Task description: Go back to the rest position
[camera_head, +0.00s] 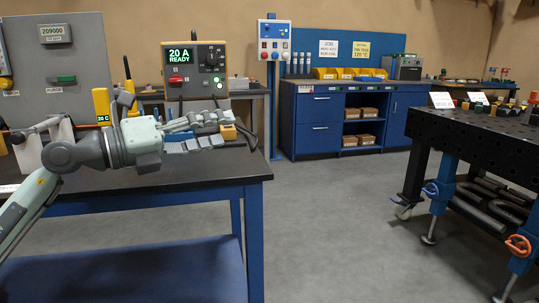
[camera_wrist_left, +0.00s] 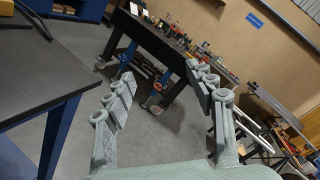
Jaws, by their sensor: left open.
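My left gripper (camera_head: 222,130) reaches in from the left in the head view, above the near workbench (camera_head: 255,171) close to its right end. Its fingers point right. In the left wrist view the two fingers of my left gripper (camera_wrist_left: 165,108) stand wide apart with nothing between them, and floor shows through the gap. A yellow-orange object (camera_head: 228,132) shows just behind the fingertips in the head view; I cannot tell whether they touch. My right gripper is in neither view.
A control box reading "20 A READY" (camera_head: 195,70) stands behind my left gripper. A grey panel (camera_head: 58,75) is at the left. A perforated dark table (camera_head: 470,135) with clamps stands right. A blue cabinet bench (camera_head: 318,125) is at the back. The floor (camera_head: 345,230) between is clear.

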